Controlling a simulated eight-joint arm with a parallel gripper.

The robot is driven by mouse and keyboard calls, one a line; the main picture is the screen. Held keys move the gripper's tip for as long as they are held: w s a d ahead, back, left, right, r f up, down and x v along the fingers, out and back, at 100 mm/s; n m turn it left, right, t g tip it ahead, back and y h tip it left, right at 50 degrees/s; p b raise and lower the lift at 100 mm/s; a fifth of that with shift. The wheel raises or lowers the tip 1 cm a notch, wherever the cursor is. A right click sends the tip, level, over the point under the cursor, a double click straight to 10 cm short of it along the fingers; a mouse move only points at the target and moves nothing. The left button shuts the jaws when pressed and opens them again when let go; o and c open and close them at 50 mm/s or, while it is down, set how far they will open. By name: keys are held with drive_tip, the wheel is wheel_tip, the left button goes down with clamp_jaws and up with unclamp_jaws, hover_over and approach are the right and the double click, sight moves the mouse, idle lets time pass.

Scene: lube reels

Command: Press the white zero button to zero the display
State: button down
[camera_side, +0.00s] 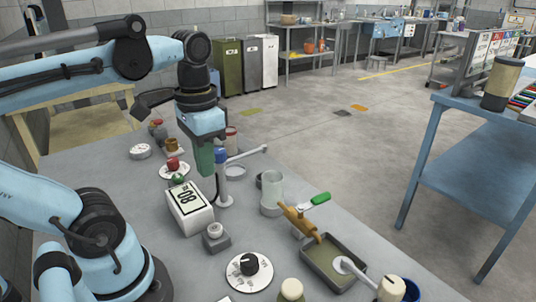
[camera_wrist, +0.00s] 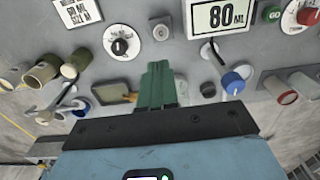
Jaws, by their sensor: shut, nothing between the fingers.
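The white zero button (camera_side: 214,230) sits on a small grey block in front of the display box. In the wrist view it is the small round pale button (camera_wrist: 160,32) between the dial and the display. The white display box (camera_side: 190,208) reads 80 in the side view; its screen (camera_wrist: 222,18) shows 80 ML in the wrist view. My gripper (camera_side: 204,173) has green fingers, is shut and empty, and hangs pointing down above and behind the display box, apart from the button. In the wrist view its fingertips (camera_wrist: 158,66) show below the button in the picture.
A blue-knobbed spout stand (camera_side: 223,180) is close beside my fingers.

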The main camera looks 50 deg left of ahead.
sight(215, 228)
drive_tip(key=shift+f, duration=0.1)
drive_tip(key=shift+f, duration=6.9)
drive_tip(key=shift+f, duration=0.1)
drive_tip(key=shift+f, duration=0.95)
drive_tip(key=shift+r, duration=0.1)
wheel_tip(215, 228, up, 15)
drive_tip(key=shift+w, duration=0.25)
